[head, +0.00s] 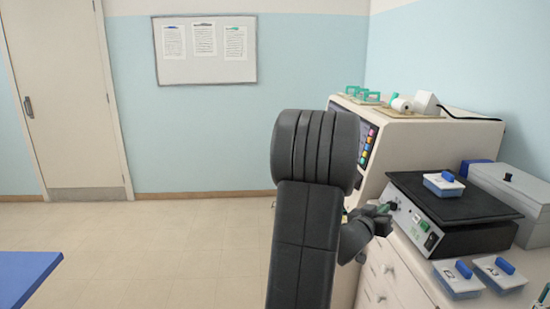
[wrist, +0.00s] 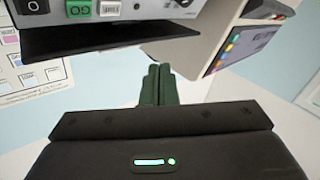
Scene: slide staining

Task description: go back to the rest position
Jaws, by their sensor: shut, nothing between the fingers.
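My gripper (wrist: 159,72) shows in the wrist view with its two dark green fingers together and nothing between them. In the head view my dark arm rises through the middle, and the gripper (head: 380,209) shows partly behind it, at the left of the black-topped device. The wrist view looks tilted at the front panel of this device, whose green button shows at the top. The gripper is apart from any staining dish.
The black-topped device (head: 470,207) carries a blue-handled dish (head: 443,187). Two more such dishes (head: 457,282) (head: 498,274) stand on the counter. A large cream machine (head: 415,140) stands behind. A blue surface (head: 25,275) is at lower left. The floor (head: 170,240) between is clear.

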